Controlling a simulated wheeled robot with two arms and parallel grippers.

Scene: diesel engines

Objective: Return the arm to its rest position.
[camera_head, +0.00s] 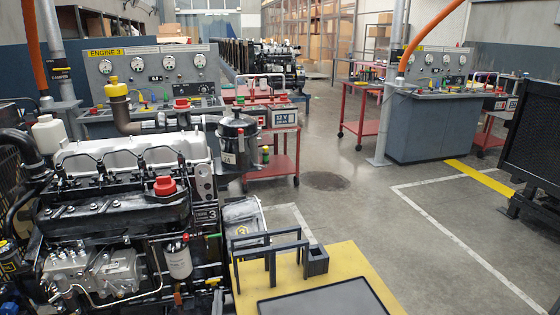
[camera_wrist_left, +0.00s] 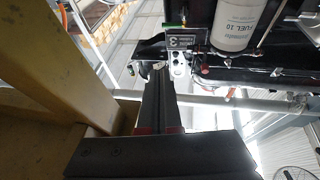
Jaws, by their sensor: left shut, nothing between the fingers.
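My left gripper (camera_wrist_left: 160,75) shows in the left wrist view, with its dark fingers together and nothing between them. A white fuel filter (camera_wrist_left: 234,27) and the dark engine parts around it are beyond the fingertips, at the upper right of that view. The gripper looks apart from them. I cannot make out the left gripper in the head view. The engine (camera_head: 120,215) stands at the left of the head view, with its white filter (camera_head: 177,259) on the near side. My right gripper is in neither view.
A yellow-topped table (camera_head: 351,263) with a dark rack (camera_head: 270,249) and a black tray (camera_head: 325,300) stands right of the engine. A yellowish beam (camera_wrist_left: 60,65) is close left of the fingers. Red carts (camera_head: 275,166) stand behind. The floor (camera_head: 400,230) at right is clear.

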